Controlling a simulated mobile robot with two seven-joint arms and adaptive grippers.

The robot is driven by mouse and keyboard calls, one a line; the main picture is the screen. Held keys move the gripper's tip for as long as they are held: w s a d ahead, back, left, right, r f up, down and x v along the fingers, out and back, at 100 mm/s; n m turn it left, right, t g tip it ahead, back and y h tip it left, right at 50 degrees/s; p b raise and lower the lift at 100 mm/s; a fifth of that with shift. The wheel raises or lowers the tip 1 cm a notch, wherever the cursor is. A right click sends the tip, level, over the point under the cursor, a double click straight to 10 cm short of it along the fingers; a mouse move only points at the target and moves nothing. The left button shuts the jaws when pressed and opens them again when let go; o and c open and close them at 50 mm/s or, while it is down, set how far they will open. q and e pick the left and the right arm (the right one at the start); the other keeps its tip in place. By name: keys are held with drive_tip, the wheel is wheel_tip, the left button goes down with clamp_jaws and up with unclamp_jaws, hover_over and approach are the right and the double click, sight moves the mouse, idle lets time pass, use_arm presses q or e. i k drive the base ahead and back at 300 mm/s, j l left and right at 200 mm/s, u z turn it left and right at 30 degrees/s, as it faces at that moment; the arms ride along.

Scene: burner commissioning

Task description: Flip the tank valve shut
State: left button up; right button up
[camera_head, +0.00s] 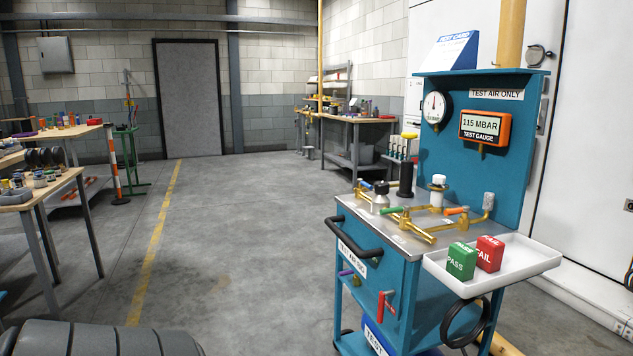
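A teal test cart (392,268) stands at the right. On its side is a red lever handle (381,308) that hangs down, with a small tag (391,308) I cannot read; it may be the tank valve. A purple handle (346,272) and a small brass fitting (357,281) sit to its left. A blue tank (372,340) marked TEST shows partly below, mostly hidden by the cart. Brass piping (411,228) with green, orange and blue handles lies on the cart top. The gauge display (484,126) reads 115 MBAR. Neither of my grippers is in view.
A white tray (535,262) juts from the cart with a green PASS block (460,261) and a red FAIL block (489,253). A black push handle (352,238) sticks out at the cart's left. Open floor (230,250) lies left of it; workbenches (50,139) stand further left.

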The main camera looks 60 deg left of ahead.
sight(360, 181)
drive_tip(key=i+j+u, duration=0.1)
drive_tip(key=j+u, duration=0.2)
drive_tip(key=i+j+u, duration=0.15)
drive_tip(key=j+u, duration=0.2)
drive_tip(key=i+j+u, duration=0.3)
drive_tip(key=i+j, duration=0.25)
drive_tip(key=j, duration=0.15)
drive_tip(key=i+j+u, duration=0.15)
drive_tip(key=j, duration=0.3)
drive_tip(key=j+z, duration=0.25)
drive_tip(key=z, duration=0.25)
drive_tip(key=k+j, duration=0.05)
